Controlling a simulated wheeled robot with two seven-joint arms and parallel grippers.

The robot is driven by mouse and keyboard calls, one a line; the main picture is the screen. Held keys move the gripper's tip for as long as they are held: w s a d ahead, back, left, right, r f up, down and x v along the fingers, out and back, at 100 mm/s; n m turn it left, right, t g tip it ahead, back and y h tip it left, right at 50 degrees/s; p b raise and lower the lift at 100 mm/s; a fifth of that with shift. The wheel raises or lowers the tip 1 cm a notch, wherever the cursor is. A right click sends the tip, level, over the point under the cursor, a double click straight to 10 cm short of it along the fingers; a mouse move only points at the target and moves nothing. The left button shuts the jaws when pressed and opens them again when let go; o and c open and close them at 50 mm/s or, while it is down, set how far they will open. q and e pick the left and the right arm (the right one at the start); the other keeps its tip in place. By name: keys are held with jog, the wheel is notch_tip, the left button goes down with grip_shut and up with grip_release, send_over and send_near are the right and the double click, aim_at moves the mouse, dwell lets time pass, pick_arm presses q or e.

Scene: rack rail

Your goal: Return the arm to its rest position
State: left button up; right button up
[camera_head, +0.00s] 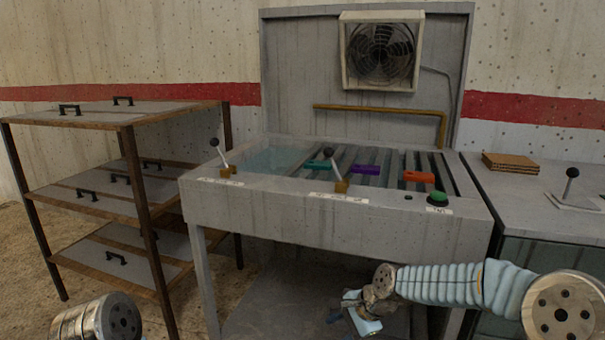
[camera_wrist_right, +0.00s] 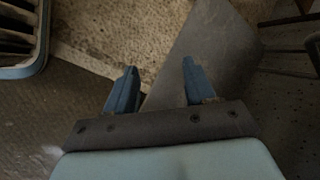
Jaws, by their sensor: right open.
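My right arm comes in from the lower right in the head view, with its light-blue ribbed sleeve in front of the grey rail table. My right gripper (camera_head: 348,310) hangs low, below the table's front edge and apart from it. In the right wrist view the right gripper (camera_wrist_right: 156,88) has its two blue fingers spread wide with nothing between them. Below it are only floor and a grey plate. Of my left arm only a round metal joint shows at the lower left; the left gripper is out of view.
The grey table (camera_head: 330,215) carries rails with teal (camera_head: 318,165), purple (camera_head: 365,170) and orange (camera_head: 419,177) blocks, levers and a green button (camera_head: 438,198). A side counter (camera_head: 520,205) with brown boards (camera_head: 510,162) stands right.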

jog(key=s+f+n+g, duration=0.1)
jog(key=s+f+n, duration=0.2)
jog(key=s+f, duration=0.5)
jog(key=s+f+n, duration=0.3)
jog(key=s+f, duration=0.2)
jog(key=f, duration=0.7)
jog(key=s+d+f+n+g+h, duration=0.1)
jog(key=s+f+n, duration=0.4)
jog(key=s, duration=0.7)
jog(key=shift+s+d+f, duration=0.4)
jog(key=shift+f, duration=0.1)
jog(key=shift+c, duration=0.5)
